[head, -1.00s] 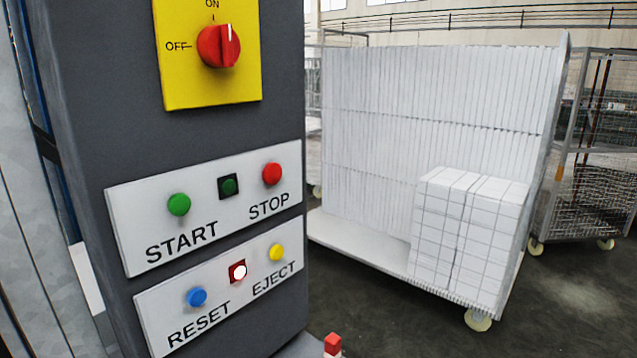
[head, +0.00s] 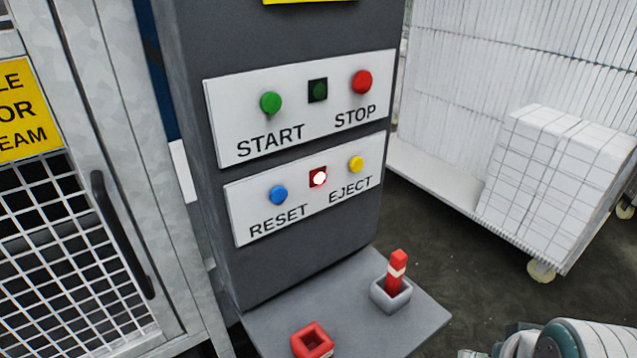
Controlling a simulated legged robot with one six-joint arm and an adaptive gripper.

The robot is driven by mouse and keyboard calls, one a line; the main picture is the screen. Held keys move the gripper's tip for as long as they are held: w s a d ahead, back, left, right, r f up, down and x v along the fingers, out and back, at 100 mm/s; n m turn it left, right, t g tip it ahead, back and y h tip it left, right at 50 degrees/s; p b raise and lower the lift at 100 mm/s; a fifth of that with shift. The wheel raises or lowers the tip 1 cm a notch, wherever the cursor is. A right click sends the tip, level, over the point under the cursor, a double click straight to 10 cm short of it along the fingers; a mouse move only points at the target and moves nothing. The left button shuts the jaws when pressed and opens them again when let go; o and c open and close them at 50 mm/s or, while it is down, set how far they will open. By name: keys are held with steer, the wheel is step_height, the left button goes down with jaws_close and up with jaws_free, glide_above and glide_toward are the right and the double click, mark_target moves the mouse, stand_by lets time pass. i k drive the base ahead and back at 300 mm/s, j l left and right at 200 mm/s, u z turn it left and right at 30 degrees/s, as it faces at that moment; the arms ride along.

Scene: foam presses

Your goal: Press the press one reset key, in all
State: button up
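The blue RESET key (head: 278,195) sits at the left of the lower white panel (head: 243,205) on a dark grey control column. A lit red-and-white lamp (head: 318,177) and the yellow EJECT key (head: 356,164) are to its right on the same panel. The upper panel holds the green START key (head: 271,103), a dark green square lamp (head: 317,90) and the red STOP key (head: 361,82). My gripper is not in view. A rounded grey-green part at the bottom right looks like my arm, well below and right of the keys.
A grey shelf (head: 270,322) juts out below the panels. It bears an empty red holder (head: 312,342) and a grey holder (head: 391,293) with a red-and-white block (head: 397,270). A mesh door with a dark handle (head: 122,235) stands left. A cart with white blocks (head: 556,175) stands right.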

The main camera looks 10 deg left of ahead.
mark_target(277, 194)
steer(key=u, duration=1.35)
